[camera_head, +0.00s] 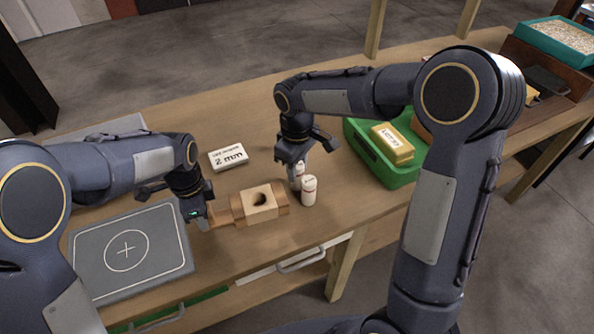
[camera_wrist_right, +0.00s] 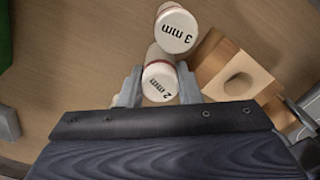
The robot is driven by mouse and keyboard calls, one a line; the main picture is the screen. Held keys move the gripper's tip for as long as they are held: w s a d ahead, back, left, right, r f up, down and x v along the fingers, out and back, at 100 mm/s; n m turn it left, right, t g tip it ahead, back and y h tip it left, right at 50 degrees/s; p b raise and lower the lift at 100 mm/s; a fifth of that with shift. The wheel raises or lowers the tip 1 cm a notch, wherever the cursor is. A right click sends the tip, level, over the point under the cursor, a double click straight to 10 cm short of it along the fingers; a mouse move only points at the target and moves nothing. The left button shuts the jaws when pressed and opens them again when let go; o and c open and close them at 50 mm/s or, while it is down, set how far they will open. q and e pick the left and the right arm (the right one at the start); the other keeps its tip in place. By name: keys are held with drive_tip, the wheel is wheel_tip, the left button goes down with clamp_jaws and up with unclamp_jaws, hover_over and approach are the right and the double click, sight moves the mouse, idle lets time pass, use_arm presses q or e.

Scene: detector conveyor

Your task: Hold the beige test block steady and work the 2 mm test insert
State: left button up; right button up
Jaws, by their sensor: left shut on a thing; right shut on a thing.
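The beige test block (camera_head: 259,204) lies on the table with a round dark hole in its top face. My left gripper (camera_head: 204,222) is shut on the block's left end. The 2 mm test insert (camera_wrist_right: 160,82) is a white cylinder with a reddish band, between the fingers of my right gripper (camera_wrist_right: 158,88), which is shut on it. In the head view my right gripper (camera_head: 296,168) is just behind and right of the block, partly hiding the insert. The 3 mm insert (camera_head: 309,190) stands close beside it; it also shows in the right wrist view (camera_wrist_right: 175,28).
A grey pad with a circled cross (camera_head: 165,262) lies at the front left. A green bin (camera_head: 398,178) with a yellow box (camera_head: 392,143) stands right of the inserts. A teal tray (camera_head: 555,46) is at the far right.

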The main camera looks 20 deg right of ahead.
wheel_tip(320, 180, up, 7)
drive_tip(key=shift+f, duration=0.1)
wheel_tip(320, 180, up, 2)
drive_tip(key=a, duration=0.2)
drive_tip(key=m, duration=0.1)
hover_over(256, 189)
drive_tip(key=s, duration=0.3)
drive_tip(key=shift+a+f, duration=0.1)
drive_tip(key=shift+f, duration=4.4)
drive_tip(key=shift+f, duration=0.1)
drive_tip(key=o, duration=1.1)
